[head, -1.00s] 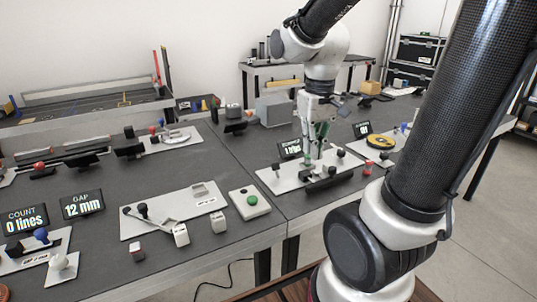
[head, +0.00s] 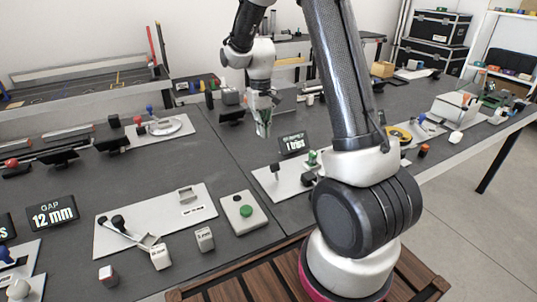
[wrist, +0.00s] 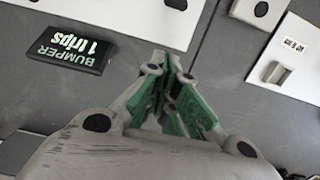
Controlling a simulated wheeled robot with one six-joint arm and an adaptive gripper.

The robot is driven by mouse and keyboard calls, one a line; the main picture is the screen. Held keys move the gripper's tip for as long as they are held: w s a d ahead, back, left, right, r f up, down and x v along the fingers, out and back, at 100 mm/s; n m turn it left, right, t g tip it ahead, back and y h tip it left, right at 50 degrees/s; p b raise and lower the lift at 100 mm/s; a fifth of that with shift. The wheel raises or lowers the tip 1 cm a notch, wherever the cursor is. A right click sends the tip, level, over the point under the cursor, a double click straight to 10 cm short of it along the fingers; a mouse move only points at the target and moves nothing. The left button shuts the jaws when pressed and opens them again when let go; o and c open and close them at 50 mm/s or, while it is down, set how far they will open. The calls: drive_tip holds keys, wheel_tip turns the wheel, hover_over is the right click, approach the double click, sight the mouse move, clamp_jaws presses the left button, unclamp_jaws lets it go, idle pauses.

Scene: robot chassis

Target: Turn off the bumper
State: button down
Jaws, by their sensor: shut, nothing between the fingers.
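The bumper's display (head: 293,143) reads "1 trips" and stands behind a pale plate (head: 262,180) in the head view. A black knob (head: 275,169) stands at the plate's left, and a small green part (head: 312,157) shows farther right. My arm hides the plate's right end. The wrist view shows the same display (wrist: 72,47), reading "BUMPER 1 trips", and a bare part of a pale plate (wrist: 130,15). My gripper (head: 263,134), with green finger pads, is shut and empty above the table, left of the display. Its closed fingers show in the wrist view (wrist: 170,62).
Left of the bumper are a box with a green button (head: 246,211) and a pale plate with a lever (head: 118,222). A "GAP 12 mm" display (head: 52,213) stands farther left. Dark tabletop around my gripper is mostly clear.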

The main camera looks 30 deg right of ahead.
sight(275, 167)
drive_tip(key=f, duration=0.6)
drive_tip(key=s+f, duration=0.1)
drive_tip(key=f, duration=0.3)
drive_tip(key=shift+s+r, duration=0.4)
drive_tip(key=shift+s, duration=0.5)
drive_tip(key=shift+s+r, duration=0.4)
drive_tip(key=shift+s, duration=0.45)
